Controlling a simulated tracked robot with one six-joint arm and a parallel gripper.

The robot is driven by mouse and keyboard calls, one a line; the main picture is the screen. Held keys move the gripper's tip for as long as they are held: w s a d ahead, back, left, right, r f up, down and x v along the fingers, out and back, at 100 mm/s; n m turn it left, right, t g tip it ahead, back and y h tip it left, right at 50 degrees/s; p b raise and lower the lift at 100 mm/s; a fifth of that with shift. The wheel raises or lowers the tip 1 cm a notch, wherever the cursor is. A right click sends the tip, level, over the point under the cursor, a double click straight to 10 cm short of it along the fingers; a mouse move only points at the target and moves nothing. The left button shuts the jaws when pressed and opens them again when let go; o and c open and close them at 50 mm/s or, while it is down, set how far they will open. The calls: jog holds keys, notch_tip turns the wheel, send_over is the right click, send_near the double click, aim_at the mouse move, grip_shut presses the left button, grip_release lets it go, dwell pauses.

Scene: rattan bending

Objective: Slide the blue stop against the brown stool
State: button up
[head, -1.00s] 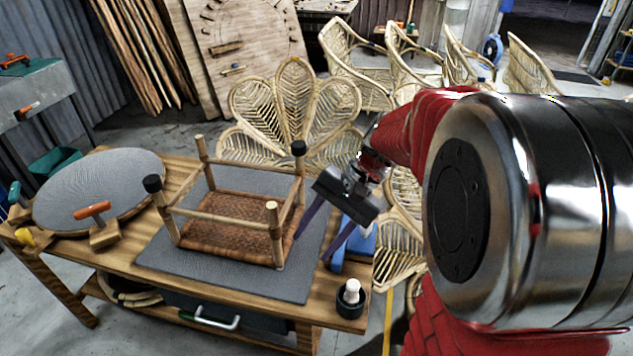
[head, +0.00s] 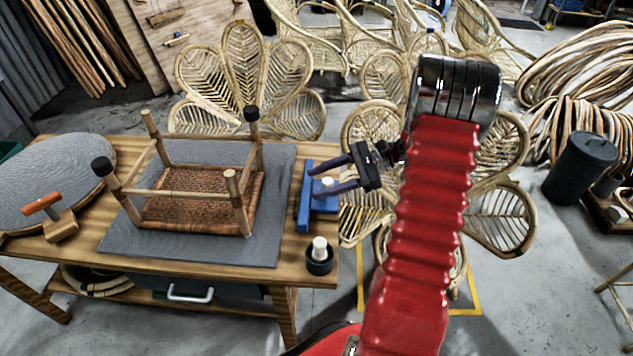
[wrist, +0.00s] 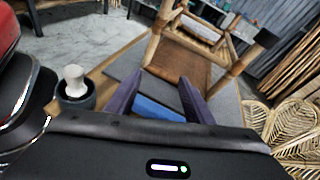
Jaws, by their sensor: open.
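The brown stool (head: 190,198) lies upside down on a grey mat, its woven seat down and its legs up. Two legs have black caps. The blue stop (head: 304,205) stands at the right end of the bench, right of the mat, with a gap between it and the stool. My gripper (head: 331,179) is open at the blue stop, its purple fingers pointing left over it. In the wrist view the blue stop (wrist: 158,110) shows between the two fingers (wrist: 157,95), with the stool (wrist: 180,62) beyond it. I cannot tell whether the fingers touch the stop.
A black cup with a white peg (head: 319,256) stands at the bench's front right corner, close to the stop. The grey mat (head: 130,240) lies under the stool. Rattan chairs stand behind.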

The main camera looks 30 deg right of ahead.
aim_at(316, 182)
jog(key=s+d+f+m+t, duration=0.2)
jog(key=d+f+m+t, duration=0.4)
jog(key=d+f, duration=0.3)
jog(key=d, duration=0.3)
jog(key=shift+d+m+t, duration=0.3)
jog(key=shift+m+t, duration=0.1)
jog(key=x, duration=1.4)
jog(key=shift+s, duration=0.1)
jog(key=shift+c, duration=0.5)
jog(key=shift+f, duration=0.1)
grip_shut()
